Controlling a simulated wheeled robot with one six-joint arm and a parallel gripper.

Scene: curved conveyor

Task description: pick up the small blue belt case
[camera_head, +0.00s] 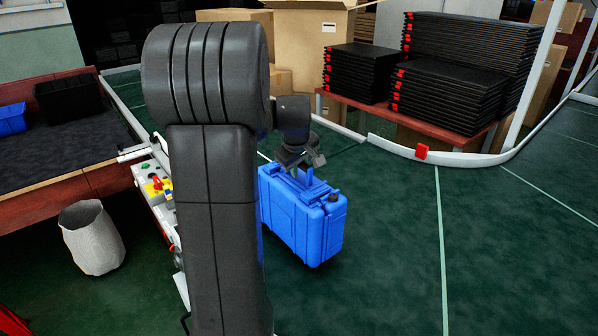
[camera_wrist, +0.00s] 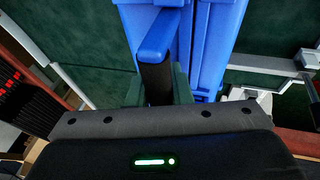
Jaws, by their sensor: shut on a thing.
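The blue case (camera_head: 303,222) is upright in the head view, with its handle on top, over the green conveyor belt. My gripper (camera_head: 303,170) is at the top of the case and shut on its handle. In the wrist view the blue case (camera_wrist: 215,40) fills the upper middle, and its blue handle (camera_wrist: 160,35) runs down to a dark part between the jaws of my gripper (camera_wrist: 160,85). My arm hides the left part of the case in the head view. I cannot tell whether the case's base touches the belt.
Stacked black trays (camera_head: 440,85) stand on a red-brown table (camera_head: 400,118) at the back right. A grey bin (camera_head: 92,238) stands at the left. Cardboard boxes (camera_head: 308,50) stand at the back.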

